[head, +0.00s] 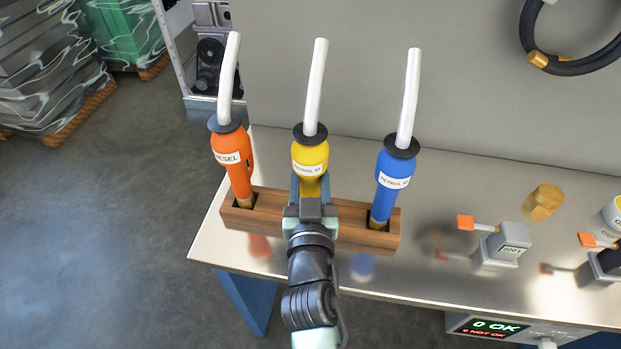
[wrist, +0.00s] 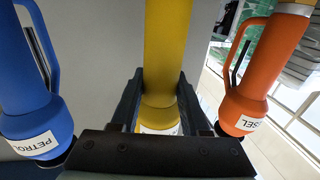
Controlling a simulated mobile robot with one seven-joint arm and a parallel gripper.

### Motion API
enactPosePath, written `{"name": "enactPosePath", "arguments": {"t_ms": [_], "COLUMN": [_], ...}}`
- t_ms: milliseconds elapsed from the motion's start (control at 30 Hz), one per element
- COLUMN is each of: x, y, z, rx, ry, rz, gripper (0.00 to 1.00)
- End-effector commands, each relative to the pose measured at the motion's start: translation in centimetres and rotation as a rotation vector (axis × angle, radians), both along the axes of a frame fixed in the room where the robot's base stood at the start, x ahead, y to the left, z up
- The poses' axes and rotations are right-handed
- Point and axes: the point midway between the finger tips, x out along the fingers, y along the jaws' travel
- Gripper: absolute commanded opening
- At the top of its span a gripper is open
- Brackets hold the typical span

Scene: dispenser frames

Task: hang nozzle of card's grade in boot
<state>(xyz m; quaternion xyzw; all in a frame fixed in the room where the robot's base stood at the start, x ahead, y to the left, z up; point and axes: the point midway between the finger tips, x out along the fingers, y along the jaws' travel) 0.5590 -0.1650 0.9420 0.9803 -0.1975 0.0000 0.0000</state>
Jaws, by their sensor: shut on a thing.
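My gripper (head: 310,190) is shut on the yellow nozzle (head: 311,157), with a finger on either side of its body. The wrist view shows the yellow nozzle (wrist: 167,45) between the fingers (wrist: 160,95). The nozzle is roughly upright over the middle of the wooden rack (head: 268,206); my gripper hides its lower end, so I cannot tell whether it is seated. The orange nozzle (head: 232,165), labelled DIESEL, stands in the left slot. The blue nozzle (head: 391,182), labelled PETROL with a number too small to read, stands in the right slot. I cannot make out a grade card or a boot.
Grey blocks with orange-tipped levers (head: 502,243) and a brass cylinder (head: 543,202) stand right on the metal counter (head: 450,215). A black hose (head: 577,67) hangs on the back panel. A display (head: 490,326) reads 0 OK, 0 NOT OK. White tubes rise from the nozzles.

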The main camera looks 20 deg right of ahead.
Motion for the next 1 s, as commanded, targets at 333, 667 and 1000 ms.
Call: {"name": "enactPosePath", "arguments": {"t_ms": [333,667,1000], "x": [-0.01,-0.01,-0.01], "y": [0.02,0.02,0.02], "z": [0.00,-0.01,-0.01], "rx": [0.000,0.000,0.000], "ry": [0.000,0.000,0.000], "rz": [0.000,0.000,0.000], "gripper": [0.00,0.00,0.00]}}
